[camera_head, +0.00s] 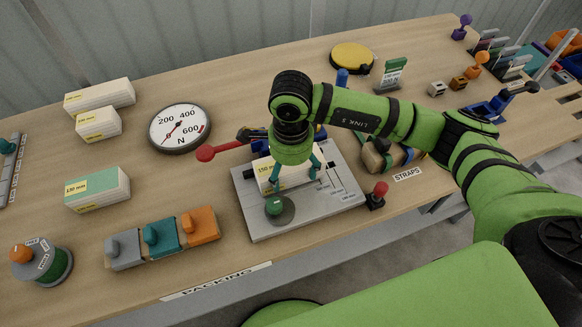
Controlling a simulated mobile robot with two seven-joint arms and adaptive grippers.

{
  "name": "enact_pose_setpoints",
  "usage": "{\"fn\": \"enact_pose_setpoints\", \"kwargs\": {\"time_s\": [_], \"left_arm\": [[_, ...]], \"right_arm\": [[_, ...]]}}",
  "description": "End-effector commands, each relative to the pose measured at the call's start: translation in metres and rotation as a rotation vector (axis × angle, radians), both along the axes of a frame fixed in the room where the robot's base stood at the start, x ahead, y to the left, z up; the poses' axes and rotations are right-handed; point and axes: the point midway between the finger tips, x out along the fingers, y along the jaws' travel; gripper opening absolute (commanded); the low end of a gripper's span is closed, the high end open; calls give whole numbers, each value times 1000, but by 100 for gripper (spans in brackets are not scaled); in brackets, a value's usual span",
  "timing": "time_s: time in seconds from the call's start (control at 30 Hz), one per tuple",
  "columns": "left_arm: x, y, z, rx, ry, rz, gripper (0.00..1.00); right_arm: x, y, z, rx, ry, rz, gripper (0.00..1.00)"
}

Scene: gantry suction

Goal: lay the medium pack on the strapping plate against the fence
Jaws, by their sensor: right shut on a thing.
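The grey strapping plate (258,227) lies in the middle of the table near the front edge, with marked lines on its right part. A white pack with a yellow label (264,172), which seems to read 150 mm, is at the plate's back left. My right gripper (294,180) points down over it, teal fingers shut on it. My wrist covers much of the pack and the fence behind it, so I cannot tell whether they touch, or whether the pack rests fully on the plate. My left gripper is not in view.
A lever with a red knob (205,153) reaches left from the plate's back. A round dial (180,128), white packs (98,123) and a green-topped pack (98,188) stand left. Coloured blocks (162,238) are front left. A red-knobbed post (377,195) stands right of the plate.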

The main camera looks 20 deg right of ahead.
Motion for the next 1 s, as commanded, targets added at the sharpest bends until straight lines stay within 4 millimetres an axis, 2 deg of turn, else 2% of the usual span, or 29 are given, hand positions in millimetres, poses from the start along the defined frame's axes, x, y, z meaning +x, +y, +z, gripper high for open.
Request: {"fn": "enact_pose_setpoints", "kwargs": {"time_s": [0.37,0.4,0.43,0.83,1.0], "left_arm": [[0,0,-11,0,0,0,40],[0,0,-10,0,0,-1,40],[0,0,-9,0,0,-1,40],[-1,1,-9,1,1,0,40],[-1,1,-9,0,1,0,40]], "right_arm": [[0,0,-8,1,-2,0,26],[1,0,-8,1,-2,0,90],[1,0,-7,1,-2,0,100],[0,0,-7,-1,0,0,100],[1,0,12,1,-5,0,100]]}}
